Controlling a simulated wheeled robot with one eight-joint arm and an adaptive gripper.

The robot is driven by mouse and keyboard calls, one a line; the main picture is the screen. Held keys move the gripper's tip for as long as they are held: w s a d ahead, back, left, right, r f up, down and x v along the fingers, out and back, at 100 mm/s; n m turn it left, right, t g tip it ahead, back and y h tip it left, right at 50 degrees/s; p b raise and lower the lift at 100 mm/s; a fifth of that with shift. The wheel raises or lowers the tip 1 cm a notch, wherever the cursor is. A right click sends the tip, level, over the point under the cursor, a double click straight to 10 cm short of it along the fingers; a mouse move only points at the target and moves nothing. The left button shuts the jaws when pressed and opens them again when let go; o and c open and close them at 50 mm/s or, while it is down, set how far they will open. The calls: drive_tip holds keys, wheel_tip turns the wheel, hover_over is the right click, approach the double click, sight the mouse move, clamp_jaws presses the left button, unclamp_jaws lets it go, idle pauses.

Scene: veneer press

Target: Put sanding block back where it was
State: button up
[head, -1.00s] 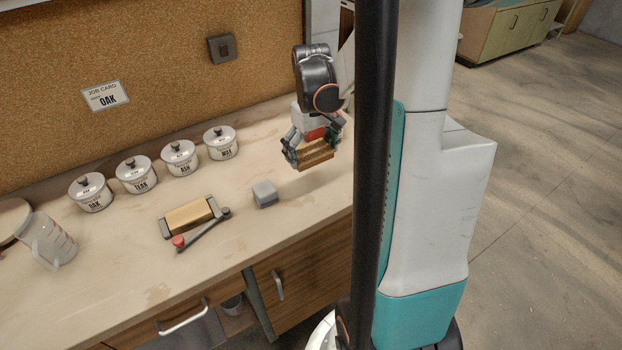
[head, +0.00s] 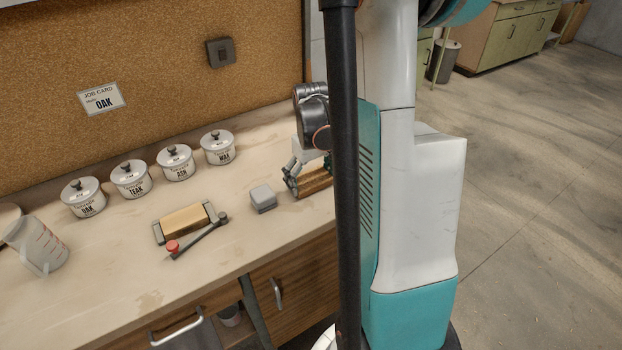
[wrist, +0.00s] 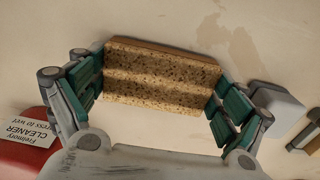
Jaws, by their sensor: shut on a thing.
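The sanding block (head: 317,184) is a brown, speckled, cork-like block with a ridged face. My gripper (head: 309,180) is shut on it, low over the right part of the bench. In the wrist view the block (wrist: 160,76) lies between the green finger pads of my gripper (wrist: 156,100), with pale bench top beyond it. My black column hides its right end in the head view. I cannot tell whether the block touches the bench.
A grey block (head: 263,198) stands just left of my gripper. A small press (head: 183,221) with a red knob is farther left. Several lidded tins (head: 175,163) line the back, and a jug (head: 40,247) is at far left. The wrist view shows a red cleaner container (wrist: 22,150).

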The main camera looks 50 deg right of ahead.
sight(311, 178)
drive_tip(key=shift+f, duration=0.2)
drive_tip(key=o, duration=0.8)
drive_tip(key=shift+r, duration=0.1)
drive_tip(key=shift+o, duration=0.2)
drive_tip(key=shift+r, duration=0.1)
wheel_tip(311, 178, up, 12)
drive_tip(key=p, duration=0.4)
